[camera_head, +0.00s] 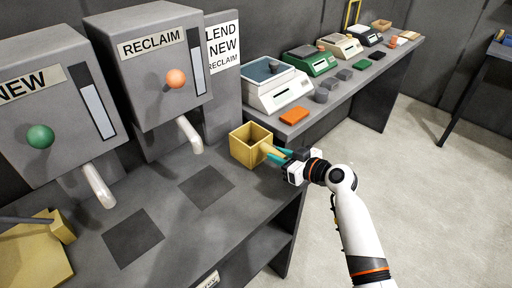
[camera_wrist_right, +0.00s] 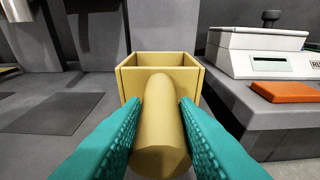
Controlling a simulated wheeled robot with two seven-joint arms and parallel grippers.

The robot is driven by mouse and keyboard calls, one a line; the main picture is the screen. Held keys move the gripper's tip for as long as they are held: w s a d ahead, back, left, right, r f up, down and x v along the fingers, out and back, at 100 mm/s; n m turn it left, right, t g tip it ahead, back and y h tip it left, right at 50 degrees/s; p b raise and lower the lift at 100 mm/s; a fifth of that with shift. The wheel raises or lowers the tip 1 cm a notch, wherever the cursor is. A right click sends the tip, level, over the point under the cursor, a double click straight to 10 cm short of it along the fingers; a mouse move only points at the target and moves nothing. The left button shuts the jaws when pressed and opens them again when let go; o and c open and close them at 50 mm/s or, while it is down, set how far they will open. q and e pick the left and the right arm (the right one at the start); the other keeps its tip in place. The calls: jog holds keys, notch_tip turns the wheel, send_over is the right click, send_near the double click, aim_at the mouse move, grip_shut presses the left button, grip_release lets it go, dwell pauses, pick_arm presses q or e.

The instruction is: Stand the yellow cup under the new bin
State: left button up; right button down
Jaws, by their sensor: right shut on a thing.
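The yellow cup (camera_head: 249,146) is a square open box with a round handle, upright at the right end of the grey bench. It looks empty in the head view. My right gripper (camera_head: 279,155) is shut on its handle, with the teal fingers on both sides of it in the right wrist view (camera_wrist_right: 160,135). I cannot tell whether the cup touches the bench. The NEW bin (camera_head: 40,105) is at the left, with a green knob and a pale spout (camera_head: 98,186). A dark square pad (camera_head: 132,236) lies below and in front of that spout. My left gripper is not in view.
The RECLAIM bin (camera_head: 150,70) with an orange knob stands between the cup and the NEW bin; its spout (camera_head: 189,135) hangs over the bench by another dark pad (camera_head: 205,187). A yellow object (camera_head: 35,250) lies at the bench's left. Scales (camera_head: 277,85) stand on the right-hand counter.

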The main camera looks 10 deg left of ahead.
jog(key=shift+r+p, duration=1.15)
jog(key=shift+r, duration=0.9)
